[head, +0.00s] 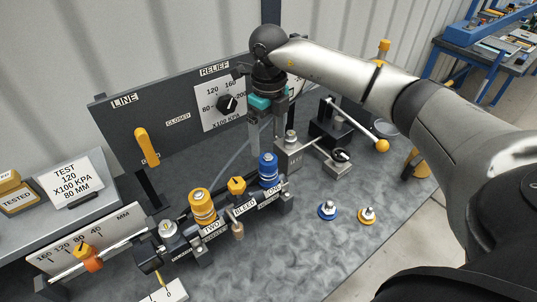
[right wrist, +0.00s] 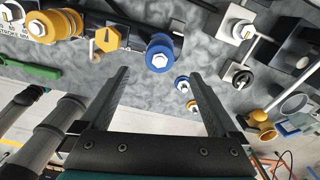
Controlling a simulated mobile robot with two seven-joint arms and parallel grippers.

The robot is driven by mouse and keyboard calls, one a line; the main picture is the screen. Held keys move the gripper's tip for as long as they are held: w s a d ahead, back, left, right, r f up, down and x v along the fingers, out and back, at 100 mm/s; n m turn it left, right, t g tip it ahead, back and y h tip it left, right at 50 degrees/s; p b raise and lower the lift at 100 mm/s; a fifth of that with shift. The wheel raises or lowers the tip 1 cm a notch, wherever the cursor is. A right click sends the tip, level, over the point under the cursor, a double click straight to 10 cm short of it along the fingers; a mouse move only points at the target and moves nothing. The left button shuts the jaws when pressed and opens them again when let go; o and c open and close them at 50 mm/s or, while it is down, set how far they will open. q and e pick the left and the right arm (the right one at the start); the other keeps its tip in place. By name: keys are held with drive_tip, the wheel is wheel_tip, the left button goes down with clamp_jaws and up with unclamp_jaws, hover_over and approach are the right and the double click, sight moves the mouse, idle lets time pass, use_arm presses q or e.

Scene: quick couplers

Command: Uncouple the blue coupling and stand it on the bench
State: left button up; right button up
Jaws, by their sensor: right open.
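The blue coupling (head: 268,170) stands upright at the right end of the dark manifold (head: 222,222), by the label ONE. It also shows in the right wrist view (right wrist: 160,54), with its round metal end towards the camera. My right gripper (head: 267,142) points down just above and behind it in the head view. In the right wrist view its two fingers (right wrist: 158,75) are spread wide and empty, with the coupling just beyond and between their tips. The bench (head: 300,250) has a mottled grey top. My left gripper is not in view.
A yellow coupling (head: 201,206) and a yellow bleed knob (head: 236,187) sit on the manifold left of the blue one. A blue-ringed fitting (head: 327,210) and a yellow-ringed one (head: 366,215) stand on the bench. A lever with a yellow ball (head: 382,146) is behind. The front bench is clear.

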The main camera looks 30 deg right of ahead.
sight(268, 159)
wheel_tip(268, 159, down, 8)
drive_tip(key=shift+r, duration=0.1)
idle(0.4)
clamp_jaws()
idle(1.1)
